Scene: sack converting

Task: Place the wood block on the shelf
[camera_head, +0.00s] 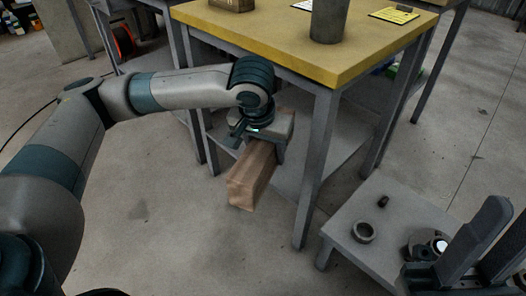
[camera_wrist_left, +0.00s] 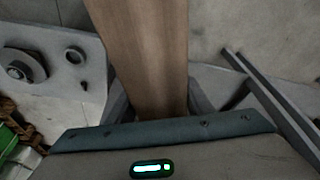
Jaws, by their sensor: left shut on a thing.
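My left gripper (camera_head: 262,143) is shut on the wood block (camera_head: 251,177), a long brown bar, below the yellow tabletop. The block also fills the middle of the left wrist view (camera_wrist_left: 145,50), running up from between the fingers. In the head view its near end sticks out toward me, past the table's front edge; its far end is hidden by the gripper. The grey lower shelf (camera_head: 318,160) of the table lies behind and below the gripper. I cannot tell whether the block touches it. My right gripper (camera_head: 485,245) is at the lower right, its two fingers apart and empty.
The yellow table (camera_head: 270,40) carries a grey cup (camera_head: 329,18), a brown block (camera_head: 231,4) and a yellow card (camera_head: 394,15). Its front leg (camera_head: 316,165) stands right of my left gripper. A low grey stand (camera_head: 385,215) holds a ring (camera_head: 363,232) and small parts. Floor at front centre is clear.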

